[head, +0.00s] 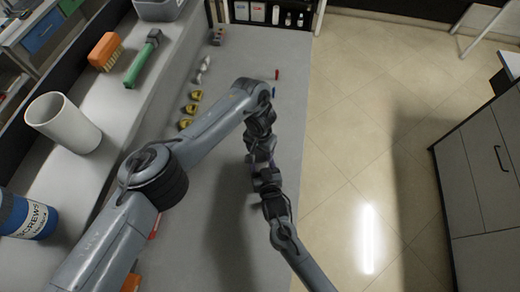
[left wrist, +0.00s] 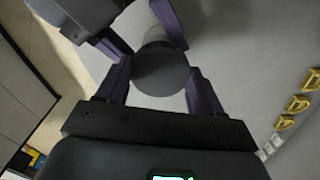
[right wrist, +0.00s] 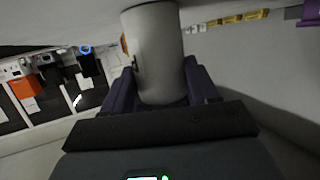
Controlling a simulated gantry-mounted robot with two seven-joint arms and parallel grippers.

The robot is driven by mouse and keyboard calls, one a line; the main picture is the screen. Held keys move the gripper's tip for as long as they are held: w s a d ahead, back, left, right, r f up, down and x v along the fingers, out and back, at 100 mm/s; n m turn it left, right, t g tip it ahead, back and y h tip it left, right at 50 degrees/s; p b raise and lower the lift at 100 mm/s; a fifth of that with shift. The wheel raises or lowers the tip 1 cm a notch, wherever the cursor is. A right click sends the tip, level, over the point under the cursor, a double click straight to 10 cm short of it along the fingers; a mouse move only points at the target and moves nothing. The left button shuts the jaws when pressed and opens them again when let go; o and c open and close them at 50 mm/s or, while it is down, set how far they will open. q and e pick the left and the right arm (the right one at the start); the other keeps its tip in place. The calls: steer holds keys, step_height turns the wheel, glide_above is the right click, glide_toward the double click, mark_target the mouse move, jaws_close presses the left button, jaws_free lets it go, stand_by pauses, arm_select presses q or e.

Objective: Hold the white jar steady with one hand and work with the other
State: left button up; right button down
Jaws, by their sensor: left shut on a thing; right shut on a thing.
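The white jar shows in the right wrist view as a pale grey-white cylinder (right wrist: 155,45) between the fingers of my right gripper (right wrist: 158,82), running out of the top of the picture. In the left wrist view a shaded round end (left wrist: 161,72), apparently of the same jar, sits between the fingers of my left gripper (left wrist: 158,78). My right gripper (left wrist: 138,32) shows just beyond it there. In the head view my left gripper (head: 261,150) and right gripper (head: 266,182) meet over the grey bench, hiding the jar. Whether the round end is a lid is unclear.
A shelf left of the bench holds a white cup (head: 65,122), a blue SCREWS container (head: 25,214), an orange brush (head: 104,51) and a green-handled tool (head: 141,62). Several yellow pieces (head: 190,108) and small red (head: 277,74) and blue items lie on the bench. Floor lies right.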

mark_target(260, 153)
arm_select(q)
steer(key=shift+r, duration=0.2)
stand_by(0.4)
steer(key=shift+r, duration=0.85)
steer(key=shift+r, duration=2.05)
arm_select(e)
steer(key=shift+c, duration=1)
jaws_free()
